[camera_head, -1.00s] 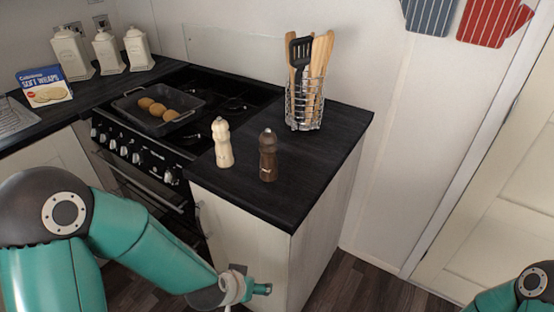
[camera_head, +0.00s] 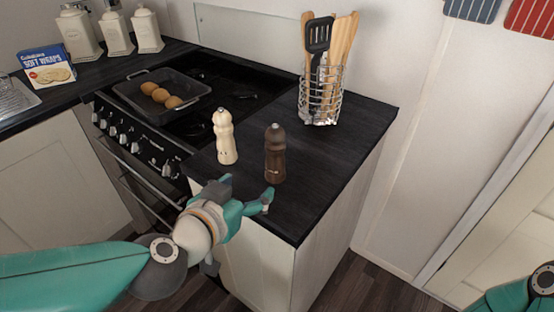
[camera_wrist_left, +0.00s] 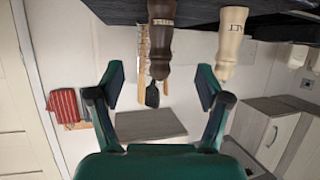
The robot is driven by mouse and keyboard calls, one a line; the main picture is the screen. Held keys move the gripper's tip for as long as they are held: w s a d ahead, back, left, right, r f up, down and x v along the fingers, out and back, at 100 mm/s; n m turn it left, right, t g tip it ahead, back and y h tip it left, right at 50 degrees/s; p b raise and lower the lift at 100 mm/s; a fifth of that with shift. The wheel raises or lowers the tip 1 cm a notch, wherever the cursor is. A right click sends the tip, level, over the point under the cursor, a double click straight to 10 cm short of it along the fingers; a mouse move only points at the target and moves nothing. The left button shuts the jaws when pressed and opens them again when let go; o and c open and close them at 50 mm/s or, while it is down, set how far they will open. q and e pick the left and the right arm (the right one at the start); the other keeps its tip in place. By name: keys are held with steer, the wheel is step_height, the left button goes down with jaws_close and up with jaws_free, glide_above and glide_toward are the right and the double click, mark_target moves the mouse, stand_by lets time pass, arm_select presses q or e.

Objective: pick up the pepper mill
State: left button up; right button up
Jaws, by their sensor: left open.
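The pepper mill (camera_head: 275,155) is dark brown and stands upright near the front of the black counter. It also shows in the left wrist view (camera_wrist_left: 161,40), upside down at the top. The cream salt mill (camera_head: 224,137) stands upright to its left and appears to its right in the left wrist view (camera_wrist_left: 231,45). My left gripper (camera_head: 247,192) is open and empty at the counter's front edge, in front of both mills and touching neither. In the wrist view its fingers (camera_wrist_left: 160,82) are spread, with the pepper mill roughly centred between them. My right gripper is out of view.
A wire utensil holder (camera_head: 321,101) stands behind the pepper mill. The stove with a baking tray (camera_head: 140,98) is to the left. The counter (camera_head: 332,160) right of the pepper mill is clear. Part of my right arm shows at the lower right.

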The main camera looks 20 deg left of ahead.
mark_target(271, 167)
arm_select(q)
steer(key=p+x, duration=0.2)
steer(key=x, duration=0.1)
steer(key=shift+w+d, duration=0.1)
steer(key=shift+w, duration=0.1)
steer(key=b+x, duration=0.1)
steer(key=x, duration=0.4)
steer(key=shift+f, duration=0.2)
steer(key=shift+a+b+x, duration=0.1)
steer(key=shift+b+x, duration=0.05)
steer(key=shift+x, duration=1.35)
steer(key=shift+a+b+x, duration=0.15)
steer(key=shift+x, duration=1.35)
steer(key=c, duration=1.4)
